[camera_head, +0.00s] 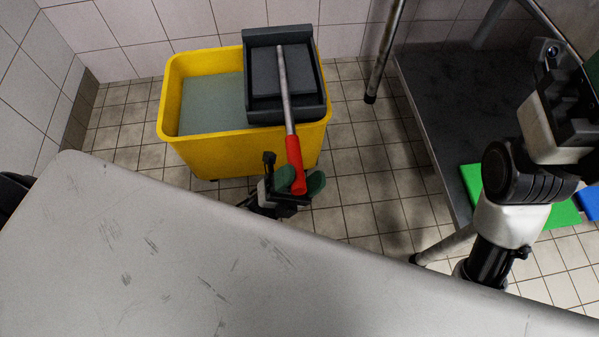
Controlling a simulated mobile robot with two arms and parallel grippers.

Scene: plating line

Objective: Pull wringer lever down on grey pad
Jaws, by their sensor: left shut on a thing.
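The wringer (262,107) is a dark grey unit at the right end of a yellow bucket (215,146). A dark grey plate (266,77) shows inside its frame; I cannot tell if this is the grey pad. The lever (285,90) is a metal rod that runs from above the wringer toward me and ends in a red grip (294,160). My left gripper (299,183) is shut on the lower end of the red grip, with a green finger on each side. My right arm is at the right; its fingers cannot be made out clearly.
A worn light grey tabletop (160,250) fills the foreground, its far edge close to my left gripper. Grey-blue water (212,103) shows in the bucket. A dark shelf (440,110) with metal legs and a green board (565,213) stand at right. Tiled floor lies between.

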